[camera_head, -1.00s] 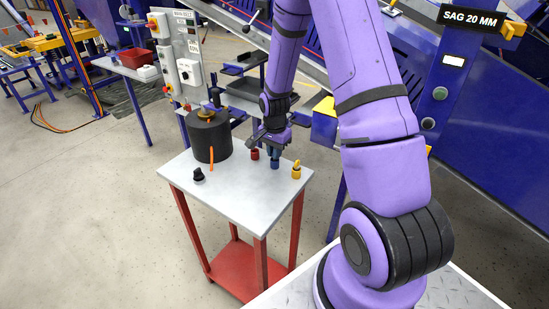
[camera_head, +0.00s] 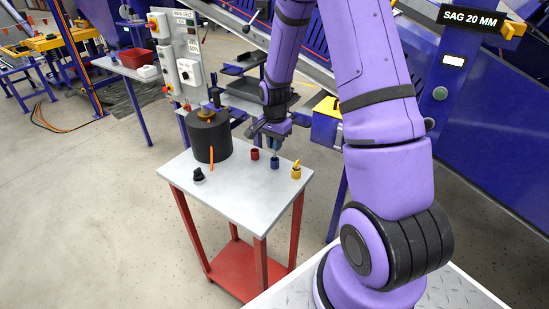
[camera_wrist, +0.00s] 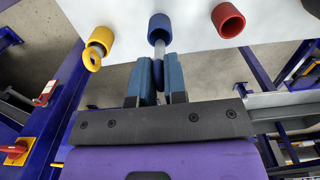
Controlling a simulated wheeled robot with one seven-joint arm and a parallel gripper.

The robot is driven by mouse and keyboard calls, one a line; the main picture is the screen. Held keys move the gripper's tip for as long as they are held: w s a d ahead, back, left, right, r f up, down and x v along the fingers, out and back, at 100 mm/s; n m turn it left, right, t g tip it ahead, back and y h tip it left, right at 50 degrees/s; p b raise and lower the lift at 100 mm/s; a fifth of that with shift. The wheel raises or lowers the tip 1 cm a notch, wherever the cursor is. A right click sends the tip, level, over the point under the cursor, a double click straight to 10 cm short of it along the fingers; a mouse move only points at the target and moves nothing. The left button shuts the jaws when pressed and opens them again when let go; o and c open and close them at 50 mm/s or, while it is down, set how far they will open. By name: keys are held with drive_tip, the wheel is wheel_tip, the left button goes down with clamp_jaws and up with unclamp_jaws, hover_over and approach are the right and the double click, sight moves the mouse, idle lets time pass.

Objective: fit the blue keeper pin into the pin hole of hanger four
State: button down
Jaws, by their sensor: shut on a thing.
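My gripper (camera_wrist: 160,85) is just above the blue cup (camera_head: 275,163) on the small table. It is shut on the blue keeper pin, whose grey shaft (camera_wrist: 159,50) points from between the fingers toward the cup. The pin's head is mostly hidden by the fingers. The blue cup also shows in the wrist view (camera_wrist: 160,24). I cannot tell whether the pin's tip is still inside the cup or just clear of it. Hanger four and its pin hole cannot be made out in either view.
A red cup (camera_head: 255,154) stands left of the blue one, and a yellow cup (camera_head: 296,173) with a yellow ringed pin stands right. A large black cylinder (camera_head: 210,138), an orange rod (camera_head: 211,158) and a black knob (camera_head: 198,174) are on the table (camera_head: 238,192). Blue machinery stands behind.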

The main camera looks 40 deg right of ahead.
drive_tip(key=shift+r, duration=1.1)
